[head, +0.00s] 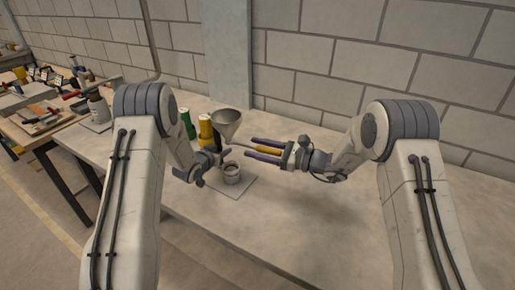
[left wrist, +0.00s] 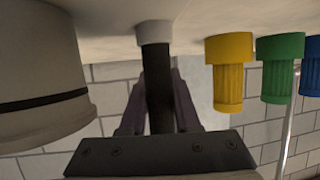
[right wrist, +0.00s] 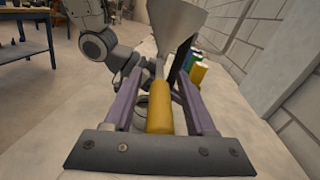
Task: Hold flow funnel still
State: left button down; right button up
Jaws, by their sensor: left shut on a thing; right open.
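A grey metal funnel (head: 227,122) is tilted above the worktable, wide mouth up; it also shows in the right wrist view (right wrist: 178,28). A yellow handle (right wrist: 159,108) lies between the spread fingers of my right gripper (head: 252,147), which is open around it. My left gripper (head: 226,159) is low beside a small grey cup (head: 232,174). In the left wrist view, which is upside down, its fingers are shut on a black bar (left wrist: 158,85) with a pale end. The cup stands upright on a flat grey plate (head: 239,193).
Yellow (head: 206,130) and green (head: 187,123) containers stand behind the left gripper; a blue one (left wrist: 312,66) shows too. A block wall runs behind the table. The table's right side is clear. A cluttered bench (head: 35,112) stands far left.

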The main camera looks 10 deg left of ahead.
grip_shut()
dwell(1.4)
